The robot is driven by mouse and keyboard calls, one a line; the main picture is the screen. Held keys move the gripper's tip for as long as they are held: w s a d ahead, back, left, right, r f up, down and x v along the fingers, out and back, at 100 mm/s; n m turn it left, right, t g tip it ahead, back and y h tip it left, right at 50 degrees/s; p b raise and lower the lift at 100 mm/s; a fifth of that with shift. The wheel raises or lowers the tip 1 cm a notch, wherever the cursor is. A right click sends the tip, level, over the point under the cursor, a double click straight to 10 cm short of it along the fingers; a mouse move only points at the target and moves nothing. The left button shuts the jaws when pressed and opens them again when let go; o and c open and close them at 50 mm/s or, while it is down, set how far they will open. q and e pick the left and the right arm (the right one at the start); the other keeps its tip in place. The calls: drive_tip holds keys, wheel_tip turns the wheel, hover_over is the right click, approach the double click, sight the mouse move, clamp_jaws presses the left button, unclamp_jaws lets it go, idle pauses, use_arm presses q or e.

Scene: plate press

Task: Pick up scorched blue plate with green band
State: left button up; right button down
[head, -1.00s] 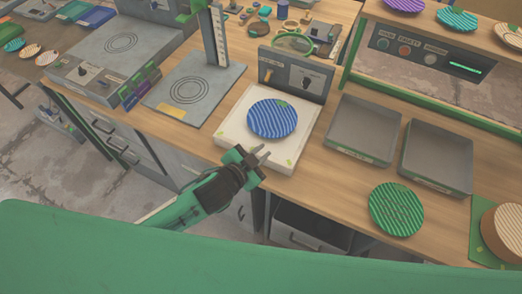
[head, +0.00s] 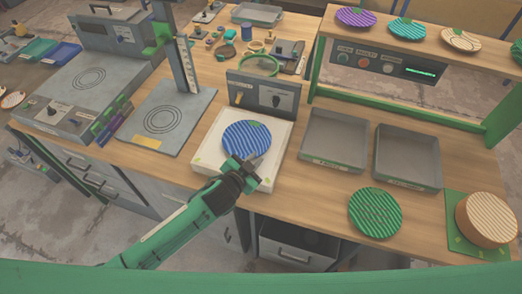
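A blue ribbed plate (head: 244,139) with a small green patch at its upper rim lies on a square white pad (head: 208,169). No scorch mark can be made out at this size. My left gripper (head: 257,161) is at the near, lower-right edge of the plate. Its fingers look slightly apart, with nothing clearly between them. Whether a fingertip touches the rim cannot be told. The gripper hides part of the pad's near side. My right gripper is not in view.
A grey control panel (head: 262,95) stands behind the pad. Two grey trays (head: 334,139) (head: 407,157) sit to the right. A green plate (head: 375,212) lies in front of them, left of a tan plate stack (head: 487,220). A press column (head: 187,65) rises at left.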

sight(264, 150)
use_arm(q)
drive_tip(key=shift+p+x, duration=0.4)
drive_tip(key=shift+x, duration=2.2)
clamp_jaws()
drive_tip(key=shift+s, duration=0.1)
